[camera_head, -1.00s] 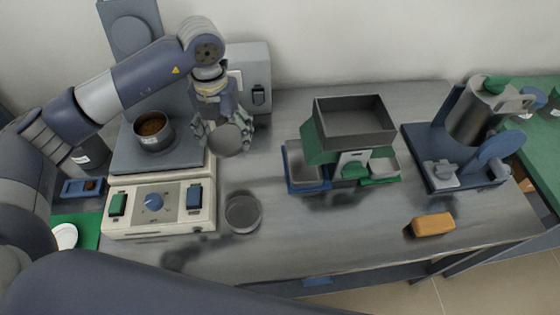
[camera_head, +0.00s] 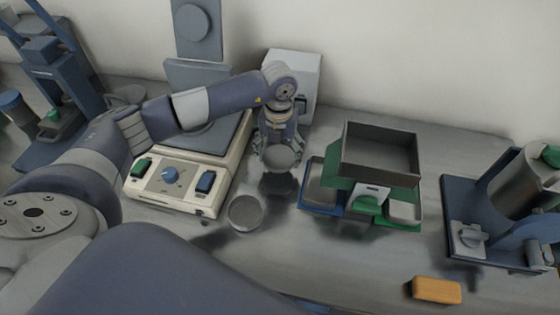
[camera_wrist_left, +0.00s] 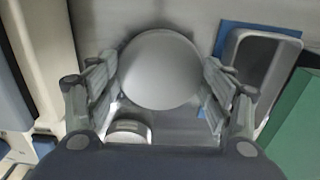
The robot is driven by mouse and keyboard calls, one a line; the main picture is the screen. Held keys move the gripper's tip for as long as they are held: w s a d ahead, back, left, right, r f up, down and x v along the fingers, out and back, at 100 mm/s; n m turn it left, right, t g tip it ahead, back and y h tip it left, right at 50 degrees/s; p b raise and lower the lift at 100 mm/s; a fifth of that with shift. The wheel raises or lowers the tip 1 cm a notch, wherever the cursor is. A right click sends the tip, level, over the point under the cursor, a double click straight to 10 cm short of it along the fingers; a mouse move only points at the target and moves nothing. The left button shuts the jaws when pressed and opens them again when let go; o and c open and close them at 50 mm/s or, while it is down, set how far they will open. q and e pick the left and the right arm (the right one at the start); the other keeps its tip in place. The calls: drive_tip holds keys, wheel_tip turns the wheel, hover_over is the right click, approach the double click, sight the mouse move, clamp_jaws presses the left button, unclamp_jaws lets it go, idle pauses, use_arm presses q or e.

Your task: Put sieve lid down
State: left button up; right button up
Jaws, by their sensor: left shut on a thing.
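The sieve lid is a grey round disc (camera_head: 281,158), held by my left gripper (camera_head: 280,150). In the left wrist view the lid (camera_wrist_left: 160,70) sits between the two fingers, which are shut on it. The lid is above the bare grey table, between the cream control box and the green and blue sample divider. Its shadow lies on the table below, so it appears to be off the surface. A round grey pan (camera_head: 245,212) stands on the table, nearer and a little left of the lid. My right gripper is not in view.
The cream machine (camera_head: 172,192) with knob and switches is on the left, the grey box (camera_head: 300,68) behind. The divider's hopper (camera_head: 380,152) stands close to the right, its blue tray (camera_head: 322,208) nearest. An orange block (camera_head: 437,290) lies front right. Front middle table is clear.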

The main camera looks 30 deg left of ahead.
sight(279, 157)
use_arm(q)
drive_tip(key=shift+d+f, duration=0.1)
drive_tip(key=shift+f, duration=0.6)
wheel_tip(279, 157, down, 2)
drive_tip(key=shift+f+p, duration=0.15)
drive_tip(key=shift+p, duration=0.25)
drive_tip(key=shift+f, duration=0.2)
drive_tip(key=shift+f, duration=0.1)
drive_tip(key=o, duration=1.1)
